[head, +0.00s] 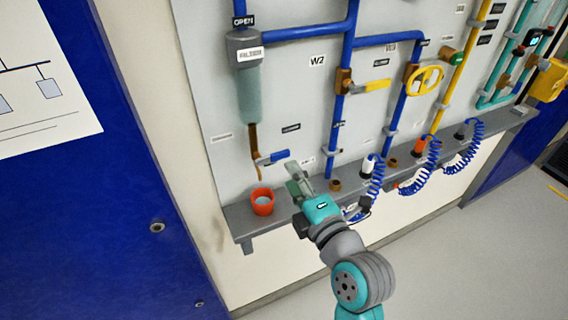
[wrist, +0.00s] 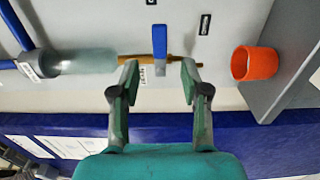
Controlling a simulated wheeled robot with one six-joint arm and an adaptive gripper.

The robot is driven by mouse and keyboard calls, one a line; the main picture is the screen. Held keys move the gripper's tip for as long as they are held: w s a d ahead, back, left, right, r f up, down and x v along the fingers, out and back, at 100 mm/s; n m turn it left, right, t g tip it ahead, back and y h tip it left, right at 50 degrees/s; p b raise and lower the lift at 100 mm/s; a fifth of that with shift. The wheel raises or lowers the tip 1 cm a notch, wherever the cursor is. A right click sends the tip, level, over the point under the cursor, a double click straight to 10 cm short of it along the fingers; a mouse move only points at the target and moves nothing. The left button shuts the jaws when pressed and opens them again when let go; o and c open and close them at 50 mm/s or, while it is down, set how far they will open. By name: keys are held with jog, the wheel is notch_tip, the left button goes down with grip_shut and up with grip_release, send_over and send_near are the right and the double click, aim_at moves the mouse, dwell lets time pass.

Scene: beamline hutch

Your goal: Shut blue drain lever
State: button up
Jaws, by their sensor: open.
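The blue drain lever (head: 278,157) sits on the thin brown drain pipe (head: 253,138) below the filter bowl (head: 248,95). It points right, across the pipe. In the wrist view the blue lever (wrist: 159,42) stands crosswise to the brown pipe, beyond my fingertips and in line with the gap between them. My gripper (head: 297,180) is open and empty, to the lower right of the lever in the head view. In the wrist view my gripper (wrist: 160,72) shows two spread fingers, with the lever's lower end near the gap. Contact cannot be told.
An orange cup (head: 263,202) stands on the grey shelf (head: 237,221) below the drain; the cup (wrist: 254,64) is right in the wrist view. Blue pipes (head: 346,60), a yellow-handled valve (head: 372,85) and coiled blue hoses (head: 377,182) lie to the right.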

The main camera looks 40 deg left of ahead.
jog(key=shift+v, duration=1.95)
jog(key=s+d+f+m+t+h, duration=0.2)
jog(key=d+f+m+t+h, duration=0.2)
jog(key=d+f+m, duration=0.75)
jog(key=s+d+f+m+t+h, duration=0.3)
jog(key=d+f+m+h, duration=0.45)
jog(key=d, duration=0.75)
jog(key=s+d+f+m+t+h, duration=0.15)
jog(key=s+d+f+m, duration=0.35)
jog(key=s+d, duration=0.55)
jog(key=s+d+r+m+h, duration=0.1)
jog(key=s+d+r+m, duration=0.1)
jog(key=s, duration=0.4)
jog(key=s+d+r+m+h, duration=0.2)
jog(key=s+d+m, duration=0.1)
jog(key=s+m, duration=0.2)
jog(key=shift+s+d+m+h, duration=0.3)
jog(key=shift+s, duration=0.8)
jog(key=shift+g, duration=0.25)
